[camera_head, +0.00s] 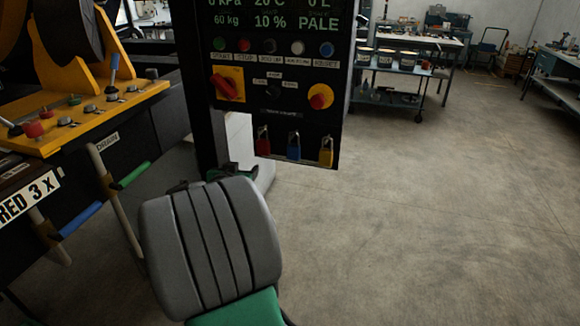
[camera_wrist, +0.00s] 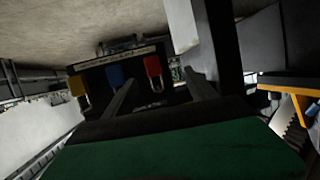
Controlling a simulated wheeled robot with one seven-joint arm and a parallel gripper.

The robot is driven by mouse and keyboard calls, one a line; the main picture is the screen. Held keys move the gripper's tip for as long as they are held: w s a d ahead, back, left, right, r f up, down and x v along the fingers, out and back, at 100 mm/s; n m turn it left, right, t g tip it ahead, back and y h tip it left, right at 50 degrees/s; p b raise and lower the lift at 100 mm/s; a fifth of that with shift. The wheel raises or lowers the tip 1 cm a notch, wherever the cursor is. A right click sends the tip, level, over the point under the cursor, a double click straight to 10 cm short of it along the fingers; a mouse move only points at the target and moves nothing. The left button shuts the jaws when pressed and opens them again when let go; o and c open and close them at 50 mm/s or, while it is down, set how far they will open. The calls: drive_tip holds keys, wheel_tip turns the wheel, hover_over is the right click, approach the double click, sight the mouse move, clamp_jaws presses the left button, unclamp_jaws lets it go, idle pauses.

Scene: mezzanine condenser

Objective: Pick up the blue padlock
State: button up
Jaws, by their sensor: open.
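The blue padlock (camera_head: 294,152) hangs by its shackle at the bottom of the black control panel (camera_head: 285,60), between a red padlock (camera_head: 263,147) and a yellow padlock (camera_head: 326,157). In the wrist view the panel appears upside down, with the blue padlock (camera_wrist: 115,76) left of the red padlock (camera_wrist: 153,66) and right of the yellow one (camera_wrist: 77,86). My gripper (camera_wrist: 158,76) is open and empty. Its dark fingers point toward the panel; the red padlock shows between the fingertips, and the blue one just outside the left finger. In the head view my arm mostly hides the gripper.
The panel has several buttons, a red rotary switch (camera_head: 226,87) and a red knob (camera_head: 321,96) above the padlocks. A yellow machine frame (camera_head: 100,105) with levers stands at the left. A trolley (camera_head: 388,78) stands at the back. The concrete floor (camera_head: 430,220) on the right is clear.

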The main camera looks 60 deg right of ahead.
sight(292, 150)
drive_tip(key=s+d+f+m+g+h+b, duration=0.15)
drive_tip(key=s+d+h, duration=0.35)
drive_tip(key=s+d, duration=0.5)
drive_tip(key=shift+m+g, duration=0.25)
drive_tip(key=shift+g, duration=0.1)
drive_tip(key=w+d+p, duration=0.1)
drive_tip(key=d, duration=0.1)
drive_tip(key=w+d+p, duration=0.1)
drive_tip(key=d, duration=0.2)
drive_tip(key=d+p, duration=0.1)
drive_tip(key=d, duration=0.2)
drive_tip(key=shift+w+d+f, duration=0.2)
drive_tip(key=shift+w+f, duration=0.2)
drive_tip(key=shift+c, duration=0.5)
clamp_jaws()
